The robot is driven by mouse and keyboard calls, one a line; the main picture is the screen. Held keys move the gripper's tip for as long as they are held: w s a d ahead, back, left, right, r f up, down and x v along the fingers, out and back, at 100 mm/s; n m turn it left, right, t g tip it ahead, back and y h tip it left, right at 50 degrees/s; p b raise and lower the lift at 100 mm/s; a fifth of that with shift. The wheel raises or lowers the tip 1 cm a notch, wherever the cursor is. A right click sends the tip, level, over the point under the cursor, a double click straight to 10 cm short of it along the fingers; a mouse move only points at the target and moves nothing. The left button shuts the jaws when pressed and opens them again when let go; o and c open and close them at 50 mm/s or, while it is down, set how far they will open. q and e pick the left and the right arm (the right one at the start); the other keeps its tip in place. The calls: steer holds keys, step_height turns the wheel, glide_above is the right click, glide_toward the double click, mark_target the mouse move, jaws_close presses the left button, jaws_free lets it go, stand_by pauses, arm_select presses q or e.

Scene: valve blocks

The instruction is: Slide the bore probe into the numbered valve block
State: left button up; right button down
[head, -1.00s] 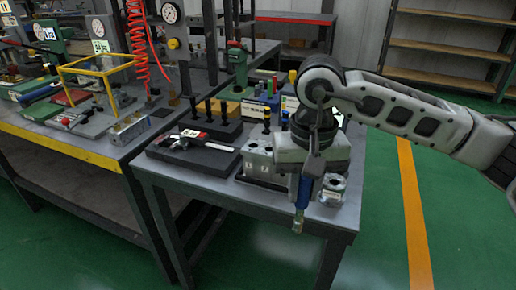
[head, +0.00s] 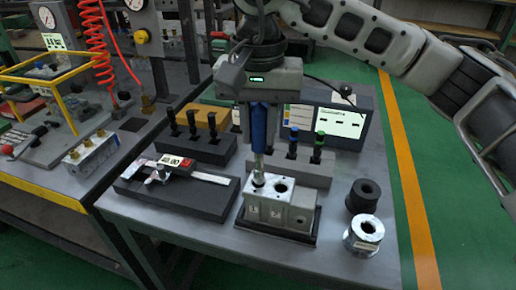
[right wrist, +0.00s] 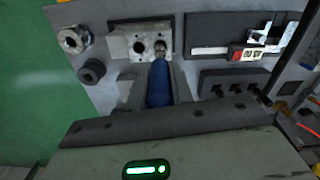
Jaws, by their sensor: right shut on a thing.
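The valve block (head: 278,212) is a grey metal block with numbered front faces and open bores on top, standing near the table's front. My right gripper (head: 259,106) is above it, pointing down and shut on the blue-handled bore probe (head: 258,130). The probe is about upright, its metal tip at the block's left bore; I cannot tell how far it is inside. In the right wrist view the blue handle (right wrist: 158,86) reaches toward the block (right wrist: 124,45), with the tip at the right-hand bore and the other bore open. My left gripper is not in view.
A black ring (head: 363,196) and a silver ring (head: 364,235) stand right of the block. A caliper (head: 190,170) lies on a dark slab to the left. Behind are a black plug rack (head: 205,148), a grey rack (head: 298,165) and a display box (head: 345,120).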

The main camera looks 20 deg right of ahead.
mark_target(259, 150)
step_height(259, 150, down, 3)
steer(key=shift+f, duration=0.1)
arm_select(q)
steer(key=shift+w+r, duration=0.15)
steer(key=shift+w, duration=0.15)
arm_select(e)
steer(key=shift+f, duration=0.35)
steer(key=c, duration=1.2)
jaws_free()
arm_select(q)
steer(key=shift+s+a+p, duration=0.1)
steer(key=shift+p, duration=0.3)
arm_select(e)
step_height(259, 150, up, 12)
steer(key=shift+r, duration=0.1)
